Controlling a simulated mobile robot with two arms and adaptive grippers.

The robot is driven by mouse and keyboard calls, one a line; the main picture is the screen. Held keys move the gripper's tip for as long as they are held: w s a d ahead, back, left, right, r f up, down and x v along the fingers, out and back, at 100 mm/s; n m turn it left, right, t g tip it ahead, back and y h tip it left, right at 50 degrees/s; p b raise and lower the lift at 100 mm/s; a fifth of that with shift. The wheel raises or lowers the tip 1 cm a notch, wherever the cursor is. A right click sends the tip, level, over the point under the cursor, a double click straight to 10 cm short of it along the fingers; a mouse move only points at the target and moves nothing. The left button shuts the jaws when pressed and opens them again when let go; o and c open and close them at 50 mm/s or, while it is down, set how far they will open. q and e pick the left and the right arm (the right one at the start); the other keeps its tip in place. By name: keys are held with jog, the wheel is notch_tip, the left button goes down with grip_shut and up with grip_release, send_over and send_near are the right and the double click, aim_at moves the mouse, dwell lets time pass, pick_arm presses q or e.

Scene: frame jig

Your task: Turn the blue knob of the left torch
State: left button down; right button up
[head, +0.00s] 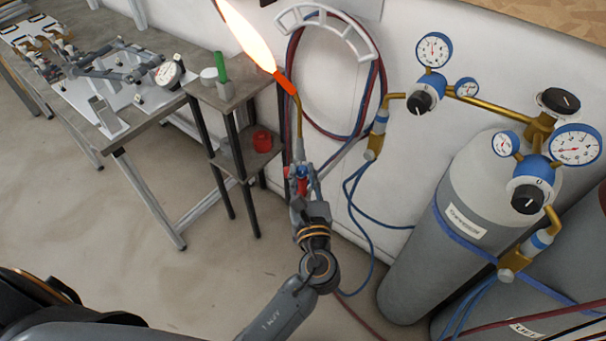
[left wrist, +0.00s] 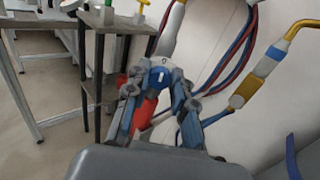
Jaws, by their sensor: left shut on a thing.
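The left torch stands upright with a brass neck (head: 299,122). A long, bright orange-white flame (head: 246,36) burns from it, leaning up to the left. My left gripper (head: 304,178) is at the torch's lower body and hides much of it. In the left wrist view its two fingers are closed around the blue knob (left wrist: 157,77), which has a white mark on its face. A red part (left wrist: 146,113) of the torch shows between the fingers, below the blue knob. My right gripper is in neither view.
A small stand (head: 216,92) with a green item (head: 221,67) and a red cup (head: 262,140) is left of the torch. Hoses hang from a wall rack (head: 326,18) behind. A grey gas cylinder (head: 436,232) with gauges stands at right. Open floor lies at lower left.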

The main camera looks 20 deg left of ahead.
pick_arm(q)
jog(key=shift+n, duration=0.3)
jog(key=n+b, duration=0.1)
jog(key=n, duration=0.3)
jog(key=shift+f+n+b, duration=0.15)
jog(key=shift+n+b, duration=0.15)
jog(key=shift+b, duration=0.1)
jog(key=shift+n+b, duration=1.1)
jog(key=shift+n, duration=1.1)
jog(key=shift+a, duration=0.1)
jog(key=c, duration=1.1)
grip_release()
